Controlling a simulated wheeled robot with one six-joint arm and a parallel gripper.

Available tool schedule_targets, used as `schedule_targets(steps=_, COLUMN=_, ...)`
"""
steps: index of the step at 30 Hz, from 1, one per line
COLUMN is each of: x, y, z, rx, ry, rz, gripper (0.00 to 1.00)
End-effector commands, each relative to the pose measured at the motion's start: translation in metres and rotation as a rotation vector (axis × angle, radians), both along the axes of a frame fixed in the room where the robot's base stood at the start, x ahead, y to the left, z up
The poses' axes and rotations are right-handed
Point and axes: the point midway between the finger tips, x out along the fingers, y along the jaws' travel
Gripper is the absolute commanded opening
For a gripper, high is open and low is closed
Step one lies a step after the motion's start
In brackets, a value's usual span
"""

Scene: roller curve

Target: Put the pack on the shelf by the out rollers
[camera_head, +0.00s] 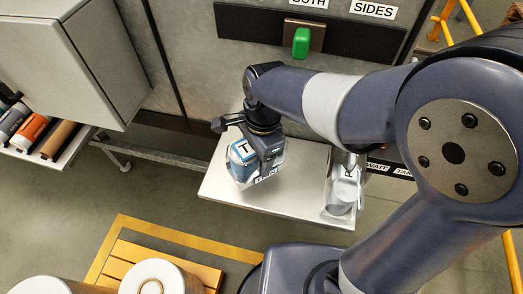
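The pack (241,157) is blue and white, with a clear wrap and dark lettering. It is at the left part of the pale shelf (275,202), low over it or on it; I cannot tell whether its base touches. My gripper (262,152) points down at the pack from above. One dark finger lies against the pack's near right side; the other finger is hidden. The gripper looks closed around the pack.
A clear-wrapped silvery item (343,188) stands at the shelf's right end. A green button (301,42) is on the wall panel behind. A yellow-framed pallet (160,262) holds pale rolls at the bottom.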

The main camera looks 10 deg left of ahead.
Motion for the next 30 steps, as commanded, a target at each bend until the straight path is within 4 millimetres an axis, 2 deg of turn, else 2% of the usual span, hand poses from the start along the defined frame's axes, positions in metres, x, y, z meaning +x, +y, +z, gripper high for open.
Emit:
schedule_targets(steps=1, x=0.011, y=-0.001, z=0.002, rx=0.0, ry=0.0, rz=-0.003, gripper=0.11)
schedule_targets(steps=7, x=0.043, y=-0.004, z=0.002, rx=0.0, ry=0.0, rz=-0.001, gripper=0.11)
schedule_targets(steps=12, x=0.042, y=-0.003, z=-0.021, rx=-0.001, ry=0.001, rz=0.001, gripper=0.11)
schedule_targets(steps=20, x=0.041, y=-0.003, z=-0.04, rx=-0.001, ry=0.001, rz=0.002, gripper=0.11)
schedule_targets(steps=25, x=0.041, y=-0.004, z=-0.064, rx=-0.002, ry=0.002, rz=0.0, gripper=0.11)
schedule_targets(steps=30, x=0.046, y=-0.003, z=-0.069, rx=0.001, ry=-0.001, rz=0.001, gripper=0.11)
